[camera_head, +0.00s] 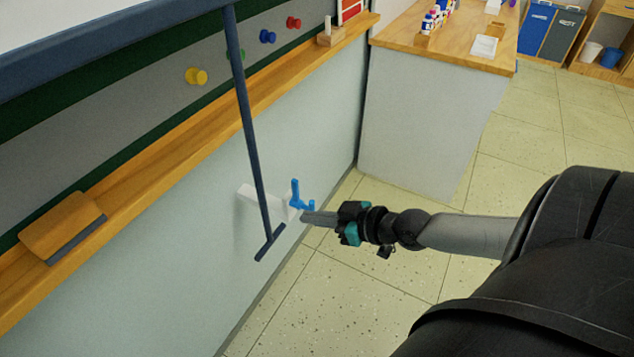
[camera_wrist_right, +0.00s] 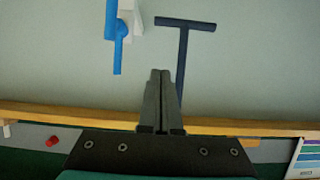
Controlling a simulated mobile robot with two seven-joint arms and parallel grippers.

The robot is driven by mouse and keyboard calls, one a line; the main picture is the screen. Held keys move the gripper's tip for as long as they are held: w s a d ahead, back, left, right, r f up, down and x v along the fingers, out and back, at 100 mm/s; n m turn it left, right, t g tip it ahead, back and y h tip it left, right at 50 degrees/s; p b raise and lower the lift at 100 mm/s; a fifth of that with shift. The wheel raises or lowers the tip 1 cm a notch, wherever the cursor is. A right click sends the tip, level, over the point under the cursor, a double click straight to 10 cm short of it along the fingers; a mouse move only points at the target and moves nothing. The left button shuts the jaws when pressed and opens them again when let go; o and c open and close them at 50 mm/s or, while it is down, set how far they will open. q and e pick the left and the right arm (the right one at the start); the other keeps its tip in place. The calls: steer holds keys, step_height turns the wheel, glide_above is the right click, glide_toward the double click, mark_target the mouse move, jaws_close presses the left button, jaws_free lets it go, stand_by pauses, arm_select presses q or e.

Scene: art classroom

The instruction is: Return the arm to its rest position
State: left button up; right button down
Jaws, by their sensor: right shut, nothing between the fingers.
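My right arm comes in from the right in the head view, and its gripper (camera_head: 307,217) is in front of the pale wall. The fingers are shut and empty. They are close to a bright blue handle (camera_head: 296,194) on a white wall mount (camera_head: 247,196); I cannot tell from this view whether they touch. In the right wrist view the shut fingertips (camera_wrist_right: 160,74) show apart from the blue handle (camera_wrist_right: 118,45), which is up and to the left. My left gripper is not in view.
A dark blue T-shaped bar (camera_head: 249,125) hangs beside the gripper. A wooden ledge (camera_head: 150,185) along the board holds an eraser (camera_head: 66,228). A wood-topped counter (camera_head: 465,45) with bottles (camera_head: 431,22) stands at the back. The tiled floor (camera_head: 340,300) below is clear.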

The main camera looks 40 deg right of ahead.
steer(key=shift+s+d+r, duration=0.15)
steer(key=shift+s+r, duration=0.1)
steer(key=shift+s, duration=0.15)
steer(key=s+d+f+m+g+h, duration=0.1)
steer(key=s+d+f+h, duration=0.15)
steer(key=f, duration=0.55)
steer(key=s+d+f+m+g+h, duration=0.1)
steer(key=s+d+f, duration=0.25)
steer(key=f, duration=0.35)
steer(key=s+d+f+m+g+h, duration=0.1)
steer(key=s+d+f+g+h, duration=0.15)
steer(key=f, duration=0.55)
steer(key=s+a+f+g, duration=0.2)
steer(key=s+a+f, duration=0.5)
steer(key=s, duration=0.2)
steer(key=s+a+f+n+g, duration=0.1)
steer(key=s+a+f+g, duration=0.2)
steer(key=s+a+f, duration=0.3)
steer(key=s+f, duration=0.1)
steer(key=s, duration=0.3)
steer(key=shift+a+f+y, duration=0.2)
steer(key=shift+a+y, duration=0.1)
steer(key=shift+a, duration=0.1)
steer(key=shift+w, duration=0.1)
